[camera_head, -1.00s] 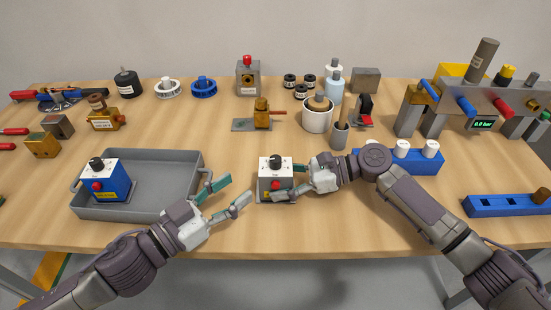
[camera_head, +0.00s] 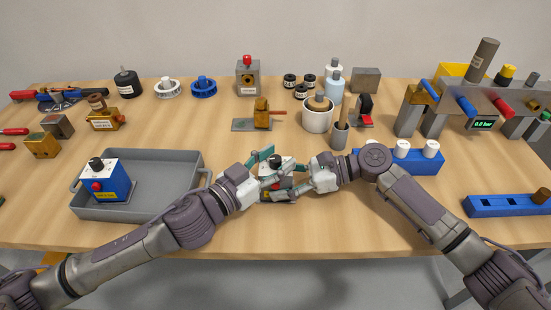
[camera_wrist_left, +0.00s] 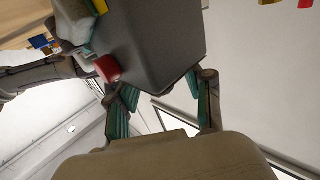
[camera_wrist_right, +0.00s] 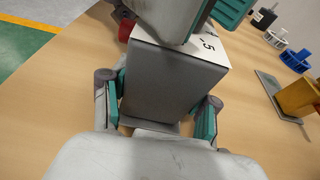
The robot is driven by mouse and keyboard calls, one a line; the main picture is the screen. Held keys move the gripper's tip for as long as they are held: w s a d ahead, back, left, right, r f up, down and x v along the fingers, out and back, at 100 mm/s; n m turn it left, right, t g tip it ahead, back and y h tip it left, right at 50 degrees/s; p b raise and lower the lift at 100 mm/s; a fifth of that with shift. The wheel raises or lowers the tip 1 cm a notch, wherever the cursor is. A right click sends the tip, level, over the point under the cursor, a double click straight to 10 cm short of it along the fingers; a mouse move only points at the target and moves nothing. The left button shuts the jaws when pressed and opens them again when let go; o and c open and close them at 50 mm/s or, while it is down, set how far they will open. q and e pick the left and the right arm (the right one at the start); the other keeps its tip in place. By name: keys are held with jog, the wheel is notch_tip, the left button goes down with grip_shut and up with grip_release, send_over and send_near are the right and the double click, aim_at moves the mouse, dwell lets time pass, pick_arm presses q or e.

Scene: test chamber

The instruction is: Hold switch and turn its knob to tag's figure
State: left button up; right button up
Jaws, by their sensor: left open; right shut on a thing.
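The grey switch (camera_head: 285,162), with a white top, black knob and red button, stands on the table in front of me. My right gripper (camera_head: 290,180) is shut on its grey body (camera_wrist_right: 165,85), seen between the fingers in the right wrist view. In the left wrist view the dark body (camera_wrist_left: 155,45) and red button (camera_wrist_left: 108,68) show close to the open fingers. Part of a scale with a 5 shows in the right wrist view. The tag's figure is unreadable.
A similar blue switch (camera_head: 118,181) stands in the grey tray (camera_head: 165,165) at left. A blue block with white caps (camera_head: 425,163) is behind my right arm. A brass-topped fixture (camera_head: 261,115) and a white cup (camera_head: 317,118) stand behind. Table in front is clear.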

pick_arm(q)
jog(key=shift+c, duration=0.4)
grip_shut()
jog(key=shift+m+g, duration=0.3)
jog(key=m+g+h, duration=0.2)
jog(key=g, duration=0.1)
jog(key=m+g+h, duration=0.2)
jog(key=shift+w+g, duration=0.1)
jog(key=shift+g, duration=0.3)
jog(key=m+g, duration=0.2)
jog(key=g, duration=0.1)
jog(key=m+g+h, duration=0.1)
jog(key=m+g, duration=0.1)
jog(key=g, duration=0.1)
jog(key=shift+m+g, duration=0.3)
jog(key=shift+g, duration=0.1)
jog(key=m+g+y, duration=0.1)
jog(key=m+g, duration=0.1)
jog(key=g, duration=0.2)
jog(key=m+g+y, duration=0.1)
jog(key=m+g, duration=0.2)
jog(key=g, duration=0.1)
jog(key=shift+d, duration=0.15)
jog(key=shift+m+g+y, duration=0.9)
jog(key=shift+m+g, duration=0.4)
jog(key=shift+g, duration=0.2)
jog(key=shift+m+g+y, duration=0.3)
